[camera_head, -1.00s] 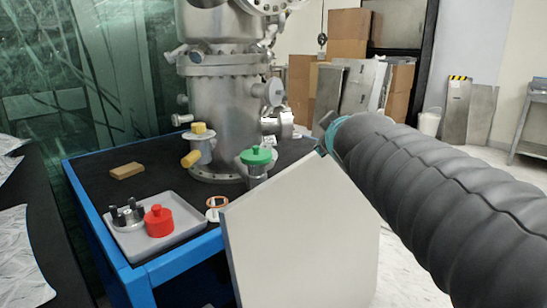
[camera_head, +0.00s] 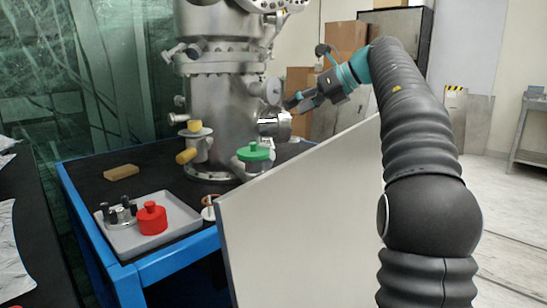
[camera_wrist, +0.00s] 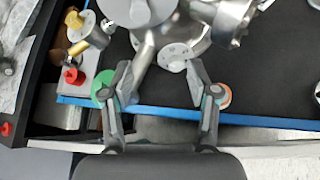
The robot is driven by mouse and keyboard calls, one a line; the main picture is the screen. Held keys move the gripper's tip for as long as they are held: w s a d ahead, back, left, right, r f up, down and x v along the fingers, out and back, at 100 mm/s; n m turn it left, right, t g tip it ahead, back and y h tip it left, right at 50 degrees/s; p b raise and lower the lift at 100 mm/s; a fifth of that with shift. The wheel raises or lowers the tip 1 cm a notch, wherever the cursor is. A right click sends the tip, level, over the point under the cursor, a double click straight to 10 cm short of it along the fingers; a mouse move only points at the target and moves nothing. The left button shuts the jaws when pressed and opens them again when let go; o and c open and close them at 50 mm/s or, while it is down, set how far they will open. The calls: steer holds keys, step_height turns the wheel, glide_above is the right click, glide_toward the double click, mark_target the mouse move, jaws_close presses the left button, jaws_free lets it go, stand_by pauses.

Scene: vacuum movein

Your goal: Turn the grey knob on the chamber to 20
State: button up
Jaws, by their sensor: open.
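The metal chamber (camera_head: 222,112) stands upright on the dark bench. A grey round part (camera_head: 272,91) sticks out on its right side, and a silver cylindrical part (camera_head: 275,126) is below it. I cannot tell which of them is the grey knob, and no scale numbers are readable. My gripper (camera_head: 289,102) is open and empty, just right of these parts in the head view. In the wrist view my gripper (camera_wrist: 160,68) has its fingers spread, with a grey flange (camera_wrist: 174,57) and a pipe showing between and beyond them. Contact is not visible.
The bench (camera_head: 95,177) has a blue edge. A tray (camera_head: 180,222) holds a red part (camera_head: 151,218) and a dark-pronged part. A green-topped valve (camera_head: 253,153) and yellow-capped fitting (camera_head: 195,140) stand close to the chamber. Boxes (camera_head: 350,38) are behind.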

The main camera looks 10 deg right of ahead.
mark_target(272, 155)
steer(key=d+f+n+g+h, duration=0.1)
steer(key=d+f+g, duration=0.1)
steer(key=d+f, duration=0.15)
steer(key=b+x, duration=0.1)
steer(key=x, duration=0.3)
steer(key=b+x, duration=0.2)
steer(key=x, duration=0.3)
steer(key=s+b+x, duration=0.1)
steer(key=x, duration=0.4)
steer(key=shift+d+f, duration=0.1)
steer(key=shift+f, duration=0.3)
jaws_close()
steer(key=shift+r, duration=0.1)
